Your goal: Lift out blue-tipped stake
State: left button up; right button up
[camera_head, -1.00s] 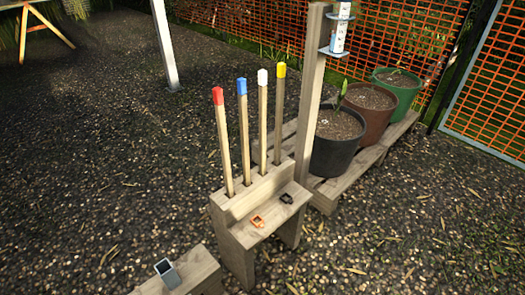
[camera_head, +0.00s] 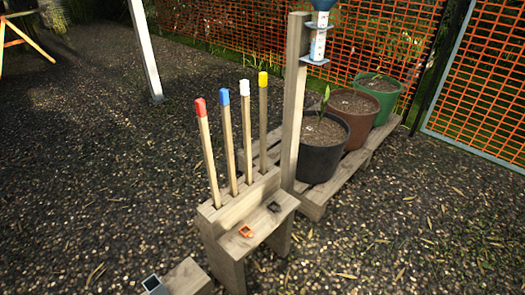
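The blue-tipped stake (camera_head: 228,143) stands upright in the wooden stand (camera_head: 236,207), its lower end hidden in the stand. It is between the red-tipped stake (camera_head: 207,150) on its left and the white-tipped stake (camera_head: 247,135) on its right. The yellow-tipped stake (camera_head: 263,120) stands farthest right in the same row. All lean slightly and are apart at their tips. Neither of my grippers shows in the head view.
An orange clip (camera_head: 246,231) and a dark clip (camera_head: 274,207) lie on the stand's ledge. A wooden post (camera_head: 294,105) and black (camera_head: 323,160), brown (camera_head: 349,133) and green (camera_head: 376,104) pots stand behind to the right. A low wooden block (camera_head: 188,277) is in front. Gravel lies open at left.

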aim_at(223, 93)
jog(key=z, duration=2.2)
jog(key=i+l+z, duration=0.4)
jog(key=i+z, duration=0.15)
jog(key=i, duration=0.15)
jog(key=i+l+z, duration=0.1)
jog(key=i+z, duration=0.15)
jog(key=i+u, duration=0.1)
jog(key=u, duration=3.7)
